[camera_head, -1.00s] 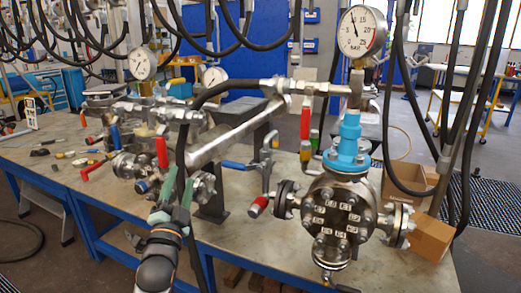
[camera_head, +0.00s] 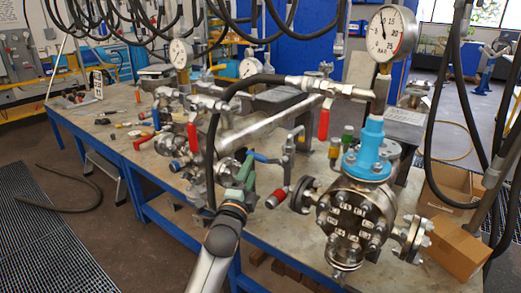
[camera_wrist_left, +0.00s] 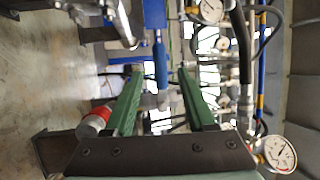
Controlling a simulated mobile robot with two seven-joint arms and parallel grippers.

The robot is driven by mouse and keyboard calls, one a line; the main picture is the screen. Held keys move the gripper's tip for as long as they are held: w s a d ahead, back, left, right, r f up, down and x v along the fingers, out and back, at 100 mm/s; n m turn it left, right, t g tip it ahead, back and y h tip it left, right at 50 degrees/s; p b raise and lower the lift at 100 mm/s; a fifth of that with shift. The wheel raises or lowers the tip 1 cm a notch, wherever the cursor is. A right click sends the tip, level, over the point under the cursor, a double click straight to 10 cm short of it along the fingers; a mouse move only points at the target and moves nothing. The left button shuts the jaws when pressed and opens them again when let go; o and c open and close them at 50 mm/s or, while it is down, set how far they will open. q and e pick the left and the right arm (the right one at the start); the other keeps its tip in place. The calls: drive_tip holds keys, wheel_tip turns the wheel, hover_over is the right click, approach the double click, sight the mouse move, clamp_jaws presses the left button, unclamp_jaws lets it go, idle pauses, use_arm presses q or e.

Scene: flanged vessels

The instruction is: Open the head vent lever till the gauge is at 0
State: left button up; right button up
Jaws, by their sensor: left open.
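The flanged vessel (camera_head: 350,215) stands on the bench with a blue neck (camera_head: 369,150) and a round gauge (camera_head: 390,34) on top; its needle is off zero, the exact value too small to read. A red lever (camera_head: 323,123) hangs down from the pipework beside the gauge. A blue lever (camera_head: 258,156) lies roughly level left of the vessel. I cannot tell which is the head vent lever. My left gripper (camera_head: 238,172), with green fingers, is open just left of the blue lever. In the left wrist view a blue handle (camera_wrist_left: 161,62) shows between the open fingers, apparently untouched.
A red-capped handle (camera_head: 275,199) is close to the gripper's right. Another red lever (camera_head: 192,136) and a second gauge (camera_head: 181,53) stand to the left. A black hose (camera_head: 211,150) hangs close to the gripper. Cardboard boxes (camera_head: 458,250) sit right of the vessel.

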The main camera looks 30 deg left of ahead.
use_arm(q)
drive_tip(key=x, duration=0.9)
drive_tip(key=shift+w, duration=0.1)
drive_tip(key=shift+c, duration=0.2)
clamp_jaws()
idle(1.0)
